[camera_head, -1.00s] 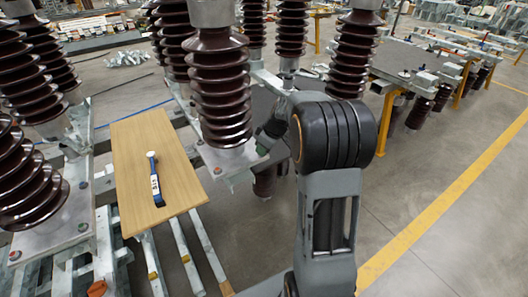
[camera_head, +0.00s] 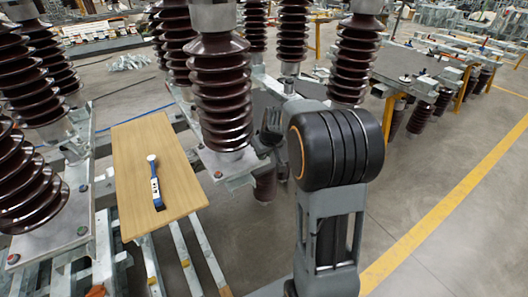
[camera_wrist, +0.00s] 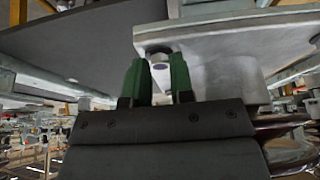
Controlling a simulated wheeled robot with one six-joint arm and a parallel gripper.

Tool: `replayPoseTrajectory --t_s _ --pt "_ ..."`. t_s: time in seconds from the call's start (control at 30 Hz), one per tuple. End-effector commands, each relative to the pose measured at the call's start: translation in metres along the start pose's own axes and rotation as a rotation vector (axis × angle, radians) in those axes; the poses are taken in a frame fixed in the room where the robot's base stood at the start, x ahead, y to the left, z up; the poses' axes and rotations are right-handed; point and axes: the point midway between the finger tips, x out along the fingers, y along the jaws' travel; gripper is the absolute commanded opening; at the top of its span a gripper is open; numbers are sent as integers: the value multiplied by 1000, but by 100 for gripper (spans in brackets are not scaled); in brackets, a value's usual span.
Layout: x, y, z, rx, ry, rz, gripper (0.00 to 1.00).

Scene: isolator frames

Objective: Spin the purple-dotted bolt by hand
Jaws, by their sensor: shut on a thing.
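In the wrist view, my gripper (camera_wrist: 158,82) has two green fingers pointing up at the underside of a pale metal plate (camera_wrist: 215,38). The bolt (camera_wrist: 158,66) is between the fingertips, under the plate's near corner. A faint purple tint shows on its end. The fingers are shut on it. In the head view, my dark wrist (camera_head: 271,128) is beside the flange plate (camera_head: 228,163) under the middle brown insulator (camera_head: 222,95). The fingertips and the bolt cannot be made out there.
A wooden board (camera_head: 180,190) with a blue and white tool (camera_head: 156,187) lies left of the plate. More ribbed insulators (camera_head: 355,60) stand behind. A grey table (camera_head: 420,65) is at the back right. Open floor (camera_head: 450,220) lies at the right.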

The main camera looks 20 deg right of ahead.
Motion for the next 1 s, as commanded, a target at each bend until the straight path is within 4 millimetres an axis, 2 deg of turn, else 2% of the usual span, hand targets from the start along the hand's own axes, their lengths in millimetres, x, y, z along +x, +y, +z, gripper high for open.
replayPoseTrajectory --t_s 0.37,0.4,0.63,0.87,1.0 --pt "-1 0 -1 2 2 2 0" --pt "-1 0 -1 2 2 2 25" --pt "0 0 0 2 1 1 47" --pt "0 0 0 2 1 1 48" --pt "-9 0 -1 2 2 2 48"
